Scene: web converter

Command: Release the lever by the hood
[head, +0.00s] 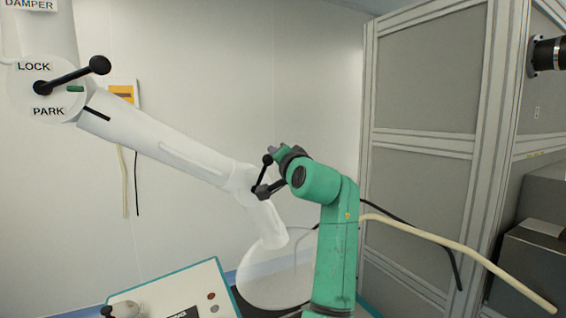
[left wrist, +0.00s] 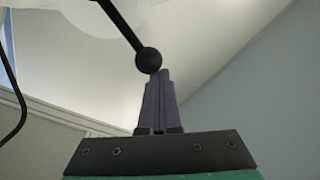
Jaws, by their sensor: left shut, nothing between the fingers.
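The hood lever (head: 263,175) is a thin black rod with a ball knob at its upper end, at the joint between the white duct arm and the hood neck. In the head view it stands nearly upright. My left gripper (head: 273,151) is close beside the ball, its fingers partly hidden by my wrist. In the left wrist view the purple fingers (left wrist: 158,76) are shut and empty. The black ball (left wrist: 148,60) is right at their tips; I cannot tell if they touch. The clear hood (head: 275,277) hangs below. My right gripper is not in view.
The white duct arm (head: 165,145) slopes down from a dial marked LOCK and PARK with its own black lever (head: 72,76). A control panel (head: 170,287) is below. A beige hose (head: 455,247) and a grey panelled enclosure (head: 425,85) are at right.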

